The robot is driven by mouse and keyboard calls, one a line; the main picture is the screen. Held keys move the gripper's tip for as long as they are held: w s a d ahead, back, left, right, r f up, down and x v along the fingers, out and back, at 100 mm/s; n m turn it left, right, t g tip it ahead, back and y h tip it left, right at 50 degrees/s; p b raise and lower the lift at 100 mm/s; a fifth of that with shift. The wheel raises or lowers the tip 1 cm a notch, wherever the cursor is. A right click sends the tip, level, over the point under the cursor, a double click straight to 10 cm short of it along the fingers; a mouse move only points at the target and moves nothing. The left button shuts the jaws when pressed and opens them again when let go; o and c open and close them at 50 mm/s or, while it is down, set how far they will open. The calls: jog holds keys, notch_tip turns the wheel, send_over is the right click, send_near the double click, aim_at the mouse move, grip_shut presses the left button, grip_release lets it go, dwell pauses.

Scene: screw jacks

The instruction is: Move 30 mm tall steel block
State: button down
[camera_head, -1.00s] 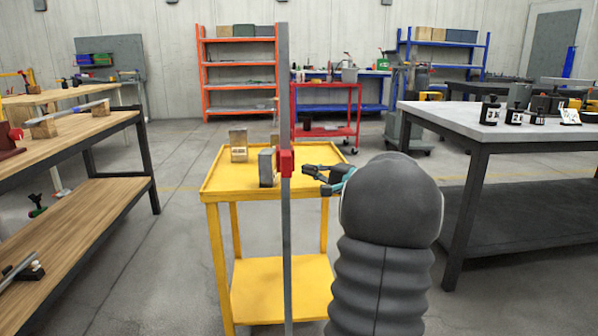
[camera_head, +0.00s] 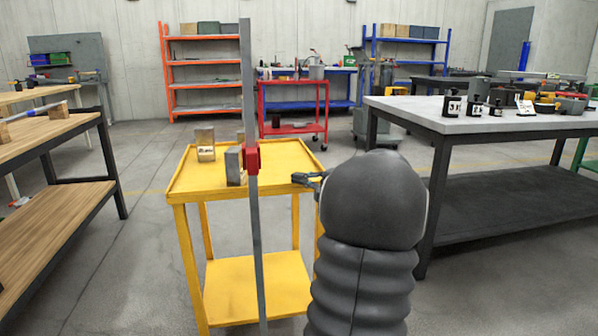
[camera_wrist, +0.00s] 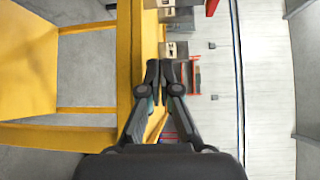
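A darker grey block (camera_head: 233,160) stands nearer, partly hidden by an upright bar. I cannot read any markings, so I cannot tell which block is 30 mm tall. My gripper (camera_head: 310,179) is at the cart's right side, partly hidden by my arm. In the wrist view, my gripper's (camera_wrist: 161,68) fingertips are almost together with nothing visible between them. Blocks (camera_wrist: 175,50) show beyond the fingertips, apart from them.
An upright grey bar with a red collar (camera_head: 252,158) crosses in front of the cart. A dark-legged workbench (camera_head: 410,110) stands to the right, with black jacks (camera_head: 452,105) on it. A wooden bench (camera_head: 60,130) is at the left. Floor (camera_head: 130,260) is clear between that bench and the cart.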

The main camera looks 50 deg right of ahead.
jog(key=s+a+f+g, duration=0.3)
jog(key=a+f+g, duration=0.25)
jog(key=f, duration=0.45)
jog(key=s+a+f+n+g, duration=0.2)
jog(key=a+g, duration=0.1)
jog(key=a, duration=0.4)
jog(key=s+a+f+n+g, duration=0.1)
jog(key=s+a+f+g, duration=0.15)
jog(key=a, duration=0.45)
jog(key=s+a+r+n+h, duration=0.1)
jog(key=s+a+n, duration=0.2)
jog(key=a, duration=0.5)
jog(key=s+a+r+n+h, duration=0.1)
jog(key=s+a+n, duration=0.3)
jog(key=a+n, duration=0.2)
jog(key=s+a+r+n+h, duration=0.1)
jog(key=s+a+n, duration=0.3)
jog(key=a, duration=0.6)
jog(key=shift+n, duration=0.4)
jog(key=shift+s, duration=0.1)
